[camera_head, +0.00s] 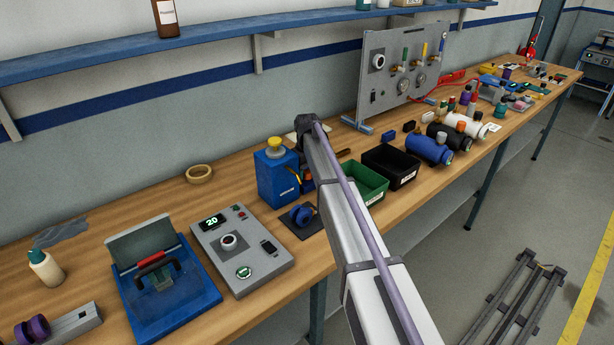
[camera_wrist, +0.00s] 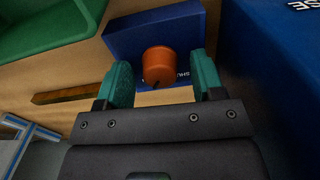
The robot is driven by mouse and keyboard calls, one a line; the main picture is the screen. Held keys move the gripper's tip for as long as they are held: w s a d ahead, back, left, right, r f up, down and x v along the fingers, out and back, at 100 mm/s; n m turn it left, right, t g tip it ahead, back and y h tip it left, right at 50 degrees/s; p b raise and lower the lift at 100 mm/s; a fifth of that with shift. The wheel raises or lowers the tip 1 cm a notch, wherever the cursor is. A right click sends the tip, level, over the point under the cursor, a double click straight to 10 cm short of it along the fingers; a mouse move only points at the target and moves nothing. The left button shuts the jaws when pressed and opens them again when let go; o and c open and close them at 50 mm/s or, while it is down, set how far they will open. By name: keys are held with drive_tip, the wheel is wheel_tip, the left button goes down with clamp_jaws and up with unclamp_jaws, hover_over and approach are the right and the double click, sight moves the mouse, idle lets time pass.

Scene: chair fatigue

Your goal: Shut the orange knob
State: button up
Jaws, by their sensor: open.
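The orange knob (camera_wrist: 158,65) shows in the wrist view, on a small blue block (camera_wrist: 125,42) with partly hidden white lettering. A dark mark shows on the knob's near edge. My gripper (camera_wrist: 163,78) is open, with one teal finger on each side of the knob. A gap shows between each finger and the knob. Whether the fingertips reach down to the knob's depth I cannot tell.
A tall blue box (camera_head: 277,180) with a yellow top stands close by; its blue wall (camera_wrist: 270,70) fills the wrist view's right side. A brown bar (camera_wrist: 68,94) lies left of the gripper.

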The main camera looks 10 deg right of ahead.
drive_tip(key=shift+c, duration=0.4)
drive_tip(key=c, duration=0.9)
drive_tip(key=shift+o, duration=0.2)
drive_tip(key=shift+n, duration=0.3)
drive_tip(key=n, duration=0.9)
drive_tip(key=shift+n, duration=0.3)
drive_tip(key=n, duration=0.3)
drive_tip(key=shift+n, duration=0.3)
